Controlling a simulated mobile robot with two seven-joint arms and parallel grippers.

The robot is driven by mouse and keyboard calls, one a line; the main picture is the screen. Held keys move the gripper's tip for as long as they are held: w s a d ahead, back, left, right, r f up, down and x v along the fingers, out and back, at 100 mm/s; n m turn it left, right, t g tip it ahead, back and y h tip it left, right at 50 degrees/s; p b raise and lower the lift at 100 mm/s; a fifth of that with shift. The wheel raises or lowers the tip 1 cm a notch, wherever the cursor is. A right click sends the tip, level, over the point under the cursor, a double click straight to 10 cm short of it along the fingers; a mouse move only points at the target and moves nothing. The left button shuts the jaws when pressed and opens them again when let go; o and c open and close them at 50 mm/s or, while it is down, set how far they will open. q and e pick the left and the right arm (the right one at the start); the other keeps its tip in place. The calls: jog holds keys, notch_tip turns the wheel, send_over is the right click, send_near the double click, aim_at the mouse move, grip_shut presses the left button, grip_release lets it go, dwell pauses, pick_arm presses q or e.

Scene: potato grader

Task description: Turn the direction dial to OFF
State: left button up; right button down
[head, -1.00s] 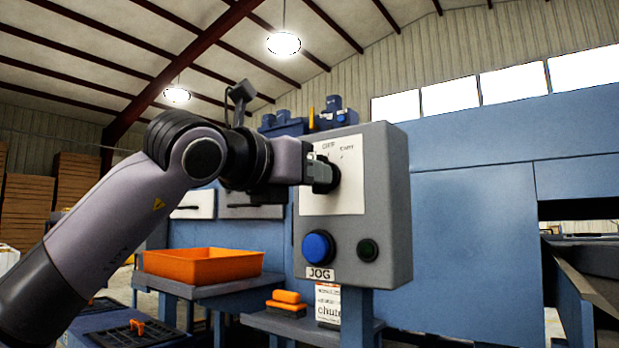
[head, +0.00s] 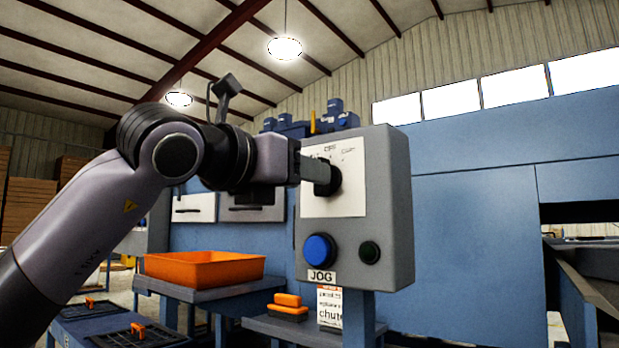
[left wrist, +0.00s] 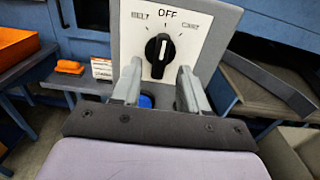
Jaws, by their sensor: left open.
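The direction dial (left wrist: 159,55) is a round black knob with a white pointer line on a white plate. In the left wrist view its pointer is near upright, leaning slightly right, towards the OFF mark (left wrist: 167,13). The dial (head: 335,180) is partly hidden by my left gripper in the head view. My left gripper (head: 316,172) is open in front of the plate. My right gripper is not in view.
An orange tray (head: 205,268) stands on a table at left. A blue machine wall fills the right.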

pick_arm(q)
jog(key=v, duration=0.4)
jog(key=shift+s+a, duration=0.15)
jog(key=shift+s, duration=0.05)
dwell(0.3)
